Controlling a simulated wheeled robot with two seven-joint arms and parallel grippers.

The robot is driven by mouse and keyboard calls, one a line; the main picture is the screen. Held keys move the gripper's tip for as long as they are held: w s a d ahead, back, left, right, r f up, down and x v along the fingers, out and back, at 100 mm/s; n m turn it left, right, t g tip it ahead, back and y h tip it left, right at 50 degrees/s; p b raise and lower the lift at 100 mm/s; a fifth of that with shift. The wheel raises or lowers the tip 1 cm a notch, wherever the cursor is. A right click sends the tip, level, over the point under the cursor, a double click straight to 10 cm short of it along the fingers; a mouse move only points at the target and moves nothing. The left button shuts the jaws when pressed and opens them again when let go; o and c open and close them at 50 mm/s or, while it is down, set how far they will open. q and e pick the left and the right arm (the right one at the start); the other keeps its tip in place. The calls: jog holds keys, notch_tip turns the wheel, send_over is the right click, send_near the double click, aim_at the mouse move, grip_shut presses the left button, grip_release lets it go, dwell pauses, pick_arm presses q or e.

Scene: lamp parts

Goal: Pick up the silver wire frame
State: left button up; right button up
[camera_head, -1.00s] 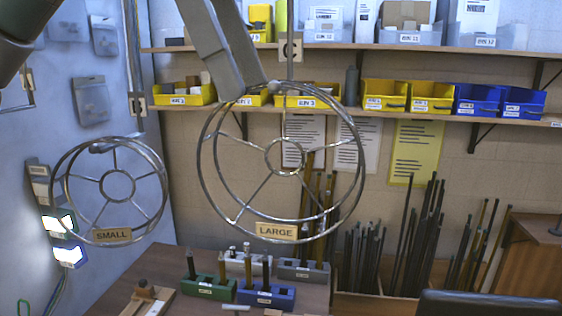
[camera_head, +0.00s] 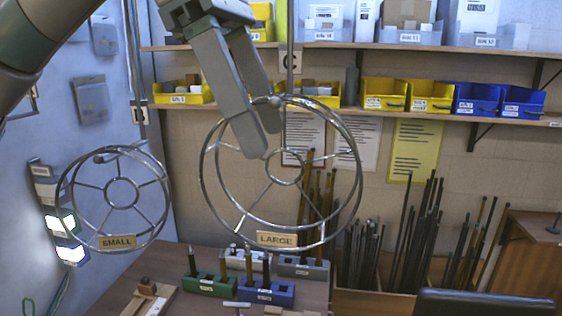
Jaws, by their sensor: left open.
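A large silver wire frame (camera_head: 352,208) hangs in the middle of the head view, with a tag marked LARGE (camera_head: 277,239). A smaller silver wire frame (camera_head: 167,205) hangs at the left, with a tag marked SMALL (camera_head: 117,241). Both are double rings with spokes and a small inner ring. My left gripper (camera_head: 262,145) comes down from the top left, its fingers overlapping the upper part of the large frame in the picture. It is open, and I see nothing held. The fingers hide part of the large frame's upper rim. My right gripper is not in view.
A workbench (camera_head: 205,268) below holds a green block (camera_head: 209,285) and a blue block (camera_head: 266,292) with upright rods. Shelves (camera_head: 390,111) with yellow and blue bins run along the back wall. Several dark rods stand at the right.

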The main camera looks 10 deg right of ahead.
pick_arm(q)
jog(key=shift+p+x, duration=0.3)
jog(key=shift+x, duration=0.9)
jog(key=c, duration=1.2)
jog(key=shift+c, duration=0.2)
jog(key=shift+r, duration=0.1)
jog(key=s+a+b, duration=0.2)
jog(key=s+b, duration=0.3)
jog(key=s, duration=0.3)
jog(key=s+a+r+b, duration=0.1)
jog(key=s+a+b, duration=0.2)
jog(key=s+b, duration=0.3)
jog(key=s, duration=0.3)
jog(key=shift+a+r, duration=0.2)
jog(key=shift+a, duration=0.1)
